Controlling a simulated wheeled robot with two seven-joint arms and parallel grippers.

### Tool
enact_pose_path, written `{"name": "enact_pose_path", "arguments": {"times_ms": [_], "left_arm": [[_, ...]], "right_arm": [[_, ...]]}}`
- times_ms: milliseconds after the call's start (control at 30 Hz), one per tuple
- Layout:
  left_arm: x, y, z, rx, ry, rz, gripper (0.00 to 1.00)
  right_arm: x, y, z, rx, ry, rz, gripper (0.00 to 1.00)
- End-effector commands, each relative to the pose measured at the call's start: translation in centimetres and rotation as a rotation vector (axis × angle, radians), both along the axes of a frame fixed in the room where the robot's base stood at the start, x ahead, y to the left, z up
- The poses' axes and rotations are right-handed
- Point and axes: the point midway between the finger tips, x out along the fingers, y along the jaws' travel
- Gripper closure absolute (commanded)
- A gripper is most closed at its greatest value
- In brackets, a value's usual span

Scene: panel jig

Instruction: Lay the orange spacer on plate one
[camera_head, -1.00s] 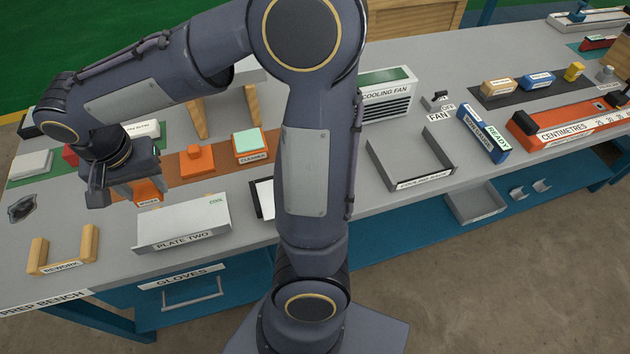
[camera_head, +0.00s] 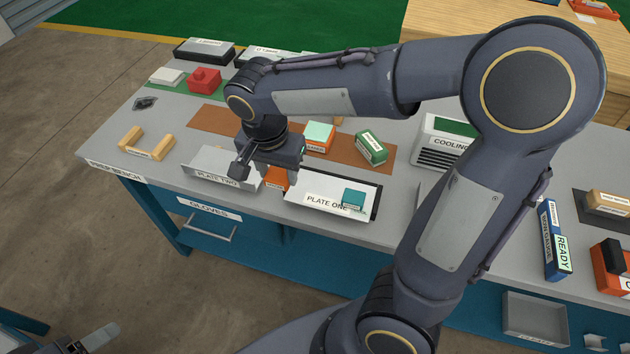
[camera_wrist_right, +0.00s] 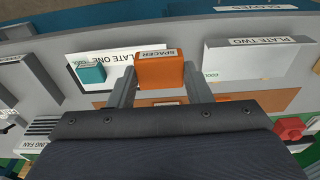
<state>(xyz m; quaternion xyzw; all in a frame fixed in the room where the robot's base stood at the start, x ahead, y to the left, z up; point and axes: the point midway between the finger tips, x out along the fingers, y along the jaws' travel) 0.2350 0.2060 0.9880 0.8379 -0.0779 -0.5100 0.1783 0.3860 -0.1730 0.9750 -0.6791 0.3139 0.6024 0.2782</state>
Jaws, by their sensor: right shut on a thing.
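The orange spacer (camera_head: 279,179) is between the fingers of my right gripper (camera_head: 270,172). In the right wrist view the spacer (camera_wrist_right: 160,72) sits upright between both fingers, its label showing. In the head view it appears between plate two (camera_head: 210,180) and the left end of plate one (camera_head: 318,187); its height over the bench is hard to tell. Plate one is a white flat plate with a dark edge. A teal block (camera_head: 353,198) lies at its right end. A part of what looks like my left gripper (camera_head: 95,338) shows at the bottom left; its jaws are unclear.
Behind the plates, a brown mat (camera_head: 215,120) carries a mint-topped cleaner block (camera_head: 318,137) and a green block (camera_head: 371,147). A wooden rework bracket (camera_head: 147,143) stands left of plate two. The cooling fan box (camera_head: 441,143) is to the right. Plate one's middle is clear.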

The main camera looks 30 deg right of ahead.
Motion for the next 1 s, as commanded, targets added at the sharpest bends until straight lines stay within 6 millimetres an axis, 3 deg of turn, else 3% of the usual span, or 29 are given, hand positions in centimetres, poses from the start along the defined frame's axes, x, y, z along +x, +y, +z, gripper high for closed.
{"name": "enact_pose_path", "arguments": {"times_ms": [100, 333, 600, 800, 1000], "left_arm": [[0.0, 0.0, 0.3, 0.0, 0.0, 0.0, 0.37], [0.0, 0.0, 0.1, 0.0, 0.0, 0.0, 0.37], [0.0, 0.0, 0.1, 0.0, 0.0, 0.0, 0.37], [0.0, 0.0, -0.2, 0.0, 0.0, 0.0, 0.37], [0.0, 0.0, -0.2, 0.0, 0.0, 0.0, 0.37]], "right_arm": [[0.6, -3.0, -1.3, -0.001, 0.003, -0.006, 0.78], [1.3, -5.8, -5.3, -0.001, 0.003, 0.0, 0.78], [1.7, -7.5, -7.4, -0.002, 0.003, -0.002, 0.78], [1.7, -7.3, -10.0, -0.001, 0.003, 0.003, 0.78], [1.7, -7.3, -10.1, 0.0, -0.001, 0.002, 0.78]]}}
